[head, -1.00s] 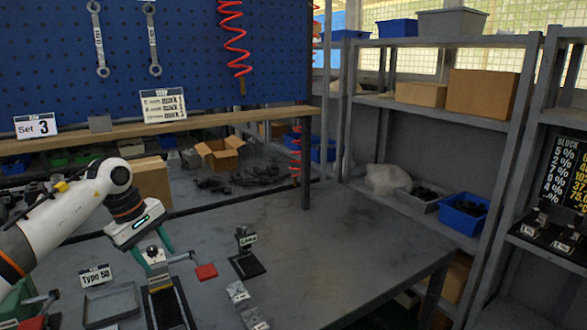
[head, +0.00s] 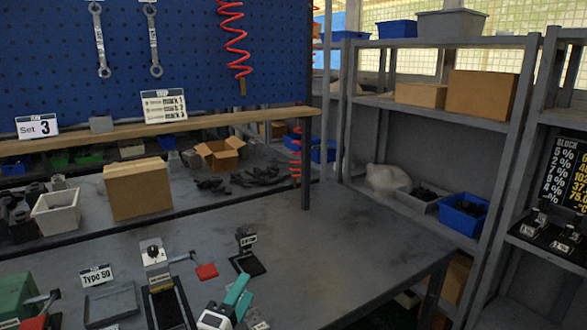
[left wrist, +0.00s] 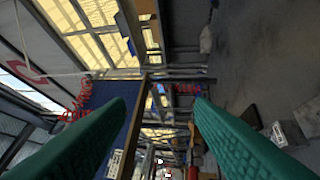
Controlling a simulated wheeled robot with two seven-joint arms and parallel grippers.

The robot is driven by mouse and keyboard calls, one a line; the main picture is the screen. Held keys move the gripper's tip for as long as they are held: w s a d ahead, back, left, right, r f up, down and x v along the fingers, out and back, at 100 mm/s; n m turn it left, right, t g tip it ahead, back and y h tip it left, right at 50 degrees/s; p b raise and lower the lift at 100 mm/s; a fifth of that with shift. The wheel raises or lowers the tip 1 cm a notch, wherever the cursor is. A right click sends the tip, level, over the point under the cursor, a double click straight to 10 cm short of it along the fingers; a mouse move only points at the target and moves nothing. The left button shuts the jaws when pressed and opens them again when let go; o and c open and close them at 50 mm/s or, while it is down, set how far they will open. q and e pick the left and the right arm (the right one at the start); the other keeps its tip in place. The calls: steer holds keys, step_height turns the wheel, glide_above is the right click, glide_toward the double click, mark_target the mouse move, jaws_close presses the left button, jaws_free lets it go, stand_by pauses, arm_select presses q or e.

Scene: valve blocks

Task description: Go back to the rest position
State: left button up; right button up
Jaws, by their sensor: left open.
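My left gripper (head: 243,293) is low in the head view, near the front of the grey table, with its teal fingers pointing up and to the right. Most of the left arm is out of the head view. My right gripper is not in view.
A small black stand with a label (head: 247,255) is behind the gripper. A grey tray (head: 110,304) and a "Type 50" sign (head: 97,276) are at left, beside a green device (head: 14,300). The grey table (head: 345,245) is clear at right, before the shelves (head: 430,122).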

arm_select(q)
steer(key=s+a+f+n+g+y, duration=0.4)
steer(key=s+a+f+n+y, duration=0.2)
steer(key=f+n, duration=0.4)
steer(key=s+a+f+n+g, duration=0.2)
steer(key=s+f+n+g, duration=0.35)
steer(key=s, duration=0.65)
steer(key=s+a+f+n+g, duration=0.3)
steer(key=s+f+n+g, duration=0.25)
steer(key=s, duration=0.75)
step_height(320, 180, down, 27)
steer(key=m+g, duration=0.1)
steer(key=g, duration=0.1)
steer(key=s+a+f+g, duration=0.1)
steer(key=s+a+f, duration=0.1)
steer(key=s+f, duration=1.4)
steer(key=shift+s+a+y, duration=0.25)
steer(key=shift+s+y, duration=0.05)
steer(key=shift+s, duration=0.2)
